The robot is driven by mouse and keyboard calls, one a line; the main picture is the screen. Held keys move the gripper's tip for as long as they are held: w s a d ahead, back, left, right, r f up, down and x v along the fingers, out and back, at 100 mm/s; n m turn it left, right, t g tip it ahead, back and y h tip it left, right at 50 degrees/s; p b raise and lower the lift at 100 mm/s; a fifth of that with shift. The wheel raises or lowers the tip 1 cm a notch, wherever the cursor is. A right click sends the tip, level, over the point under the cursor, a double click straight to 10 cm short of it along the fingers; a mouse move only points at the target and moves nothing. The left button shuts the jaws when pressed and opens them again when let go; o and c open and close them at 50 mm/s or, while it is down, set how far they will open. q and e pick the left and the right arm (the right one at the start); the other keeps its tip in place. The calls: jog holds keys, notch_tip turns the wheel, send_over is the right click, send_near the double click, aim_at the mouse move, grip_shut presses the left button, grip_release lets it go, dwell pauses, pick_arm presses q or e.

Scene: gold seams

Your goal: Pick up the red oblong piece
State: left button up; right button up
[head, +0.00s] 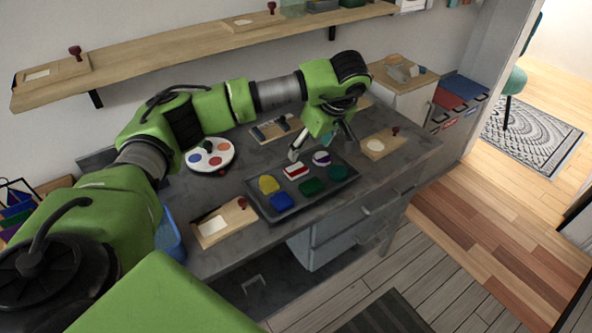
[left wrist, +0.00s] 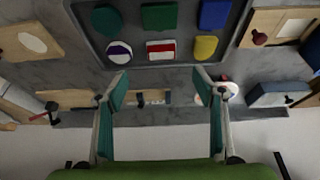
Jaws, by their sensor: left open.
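The red oblong piece (head: 295,172), with a white band, lies in the dark tray (head: 312,204) on the grey workbench. In the left wrist view the red piece (left wrist: 161,50) is in the tray's near row, between a purple-and-white round piece (left wrist: 119,52) and a yellow piece (left wrist: 206,47). My left gripper (head: 322,147) is open and empty, above the tray's back edge. In the left wrist view its spread fingertips (left wrist: 161,82) are below the red piece in the picture, apart from it. My right gripper is not in view.
Blue (head: 281,201), green (head: 311,186) and teal (head: 337,172) pieces share the tray. Wooden boards with red-handled stamps lie left (head: 222,222) and right (head: 378,147) of it. A white palette (head: 211,155) sits at the back left. A wooden shelf (head: 190,50) runs along the wall.

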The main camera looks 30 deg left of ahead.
pick_arm(q)
send_near(297, 169)
jog(key=x, duration=0.3)
jog(key=shift+d+p, duration=0.25)
jog(key=shift+p, duration=0.15)
jog(key=shift+a+f+p, duration=0.3)
jog(key=shift+f+p, duration=0.05)
jog(key=shift+f, duration=0.25)
jog(key=p+x, duration=0.1)
jog(key=x, duration=0.2)
jog(key=shift+a+f, duration=0.2)
jog(key=shift+a, duration=0.05)
jog(key=shift+w+a+f, duration=0.1)
jog(key=shift+f, duration=0.2)
jog(key=c, duration=1.2)
